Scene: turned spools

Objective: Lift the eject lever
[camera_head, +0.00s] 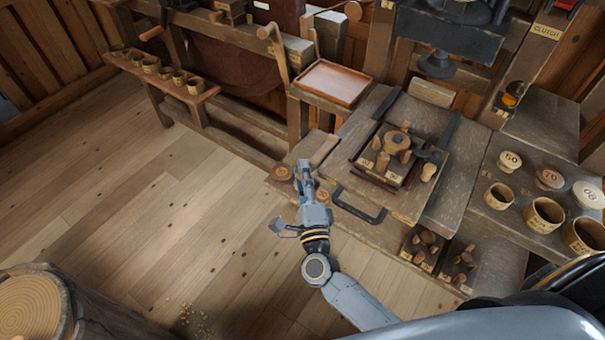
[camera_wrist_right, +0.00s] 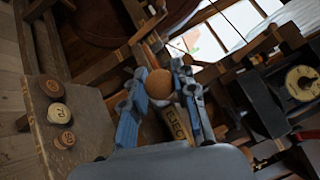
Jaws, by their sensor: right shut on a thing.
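The eject lever (camera_wrist_right: 158,84) shows in the right wrist view as a round wooden knob, with a plate marked EJECT (camera_wrist_right: 178,125) just below it. My right gripper (camera_wrist_right: 175,78) has its two fingers on either side of the knob and is shut on it. In the head view my right gripper (camera_head: 303,172) reaches the left end of the low bench. The knob cannot be made out there behind the fingers. My left gripper is in neither view.
A press bed with a wooden fixture (camera_head: 395,150) and a dark handle (camera_head: 358,207) lies right of my gripper. A reddish tray (camera_head: 332,82) is behind it. Cups (camera_head: 543,215) and numbered discs stand at the right.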

